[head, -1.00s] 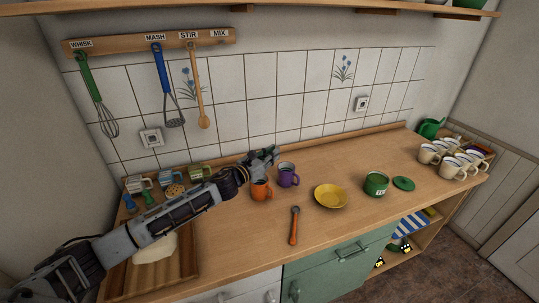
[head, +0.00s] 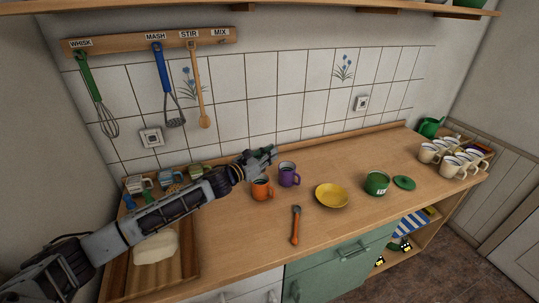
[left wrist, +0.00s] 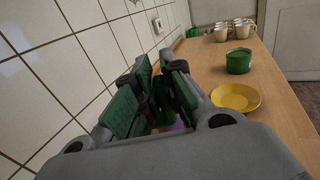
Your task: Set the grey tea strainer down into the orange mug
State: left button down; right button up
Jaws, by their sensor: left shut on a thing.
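The orange mug (head: 262,190) stands upright on the wooden counter, close to the left of a purple mug (head: 289,178). My left gripper (head: 266,155) is above and just behind the two mugs. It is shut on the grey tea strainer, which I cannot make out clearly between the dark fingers. In the left wrist view the gripper (left wrist: 160,92) has its green-padded fingers close together, and a bit of the purple mug (left wrist: 172,125) shows below them. The orange mug is hidden there. My right gripper is not in view.
A yellow plate (head: 332,196), a green tin (head: 377,184) and its lid (head: 404,183) lie to the right. An orange-handled tool (head: 295,226) lies in front. Several more mugs (head: 168,181) stand behind my forearm. The tiled wall (head: 290,110) is close behind the gripper.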

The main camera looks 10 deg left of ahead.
pick_arm(q)
jog(key=shift+f, duration=0.15)
jog(key=shift+f+b, duration=1.3)
jog(key=shift+f, duration=0.05)
jog(key=shift+f+b, duration=0.3)
jog(key=shift+f, duration=0.05)
dwell(0.8)
jog(key=shift+f, duration=0.1)
dwell(0.9)
